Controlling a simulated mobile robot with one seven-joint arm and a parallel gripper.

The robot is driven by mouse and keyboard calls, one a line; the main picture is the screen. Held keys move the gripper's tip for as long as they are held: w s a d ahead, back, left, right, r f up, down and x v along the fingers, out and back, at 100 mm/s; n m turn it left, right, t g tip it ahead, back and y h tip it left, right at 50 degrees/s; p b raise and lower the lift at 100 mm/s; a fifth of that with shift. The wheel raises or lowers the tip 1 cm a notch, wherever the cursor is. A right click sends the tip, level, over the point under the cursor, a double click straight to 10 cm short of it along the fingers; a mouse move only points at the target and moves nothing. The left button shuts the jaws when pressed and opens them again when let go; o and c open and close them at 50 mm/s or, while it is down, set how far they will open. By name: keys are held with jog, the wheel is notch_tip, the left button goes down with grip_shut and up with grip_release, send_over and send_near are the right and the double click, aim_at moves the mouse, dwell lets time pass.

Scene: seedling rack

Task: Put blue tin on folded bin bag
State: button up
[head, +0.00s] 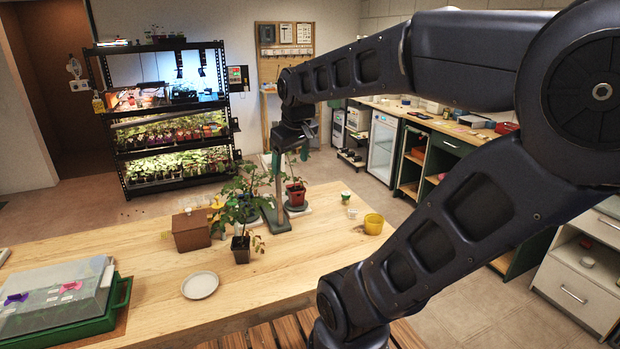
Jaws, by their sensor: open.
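I cannot make out a blue tin or a folded bin bag with certainty in the head view; things on the far counter are too small to tell, and my arm covers much of the right side. My gripper (297,137) is small in the picture, above the far side of the wooden bench (150,285), near the potted plants. It looks open, and I see nothing held in it.
Behind are a lit plant rack (120,154) and a long counter (440,116).

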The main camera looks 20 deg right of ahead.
jog(key=s+d+f+m, duration=0.2)
jog(key=s+f+m, duration=0.1)
jog(key=s, duration=0.3)
jog(key=shift+d+m, duration=0.35)
jog(key=shift+m, duration=0.05)
jog(key=shift+o, duration=0.5)
dwell(1.2)
